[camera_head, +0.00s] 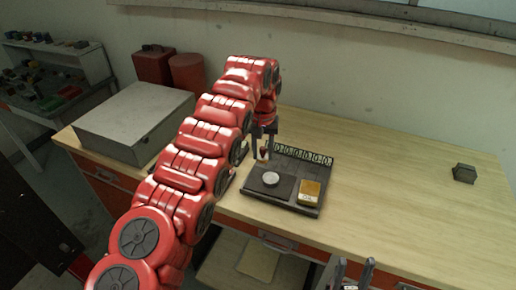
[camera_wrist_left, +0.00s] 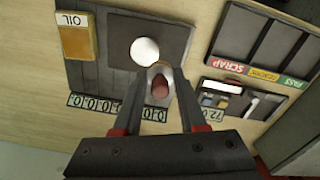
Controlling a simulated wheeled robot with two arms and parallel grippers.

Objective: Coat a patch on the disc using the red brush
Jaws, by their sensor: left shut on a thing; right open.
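A pale round disc (camera_head: 271,178) lies on a dark square pad of a dark tray. It also shows in the left wrist view (camera_wrist_left: 144,51). My left gripper (camera_head: 263,141) points down over the tray, close behind the disc. It is shut on the red brush (camera_wrist_left: 160,88), whose red part shows between the fingers in the left wrist view. The brush's lower end sits near the disc's edge; I cannot tell whether it touches. A yellow block marked OIL (camera_wrist_left: 75,35) is on the same tray. My right gripper (camera_head: 355,268) is open and empty at the bottom edge of the head view.
A row of number tiles (camera_head: 303,155) lines the tray's back edge. A sorting tray (camera_wrist_left: 262,48) labelled PASS, REWORK and SCRAP and a small tool tray (camera_wrist_left: 240,100) lie beside it. A grey box (camera_head: 135,120) stands left, a dark block (camera_head: 464,173) right. The table's right is mostly clear.

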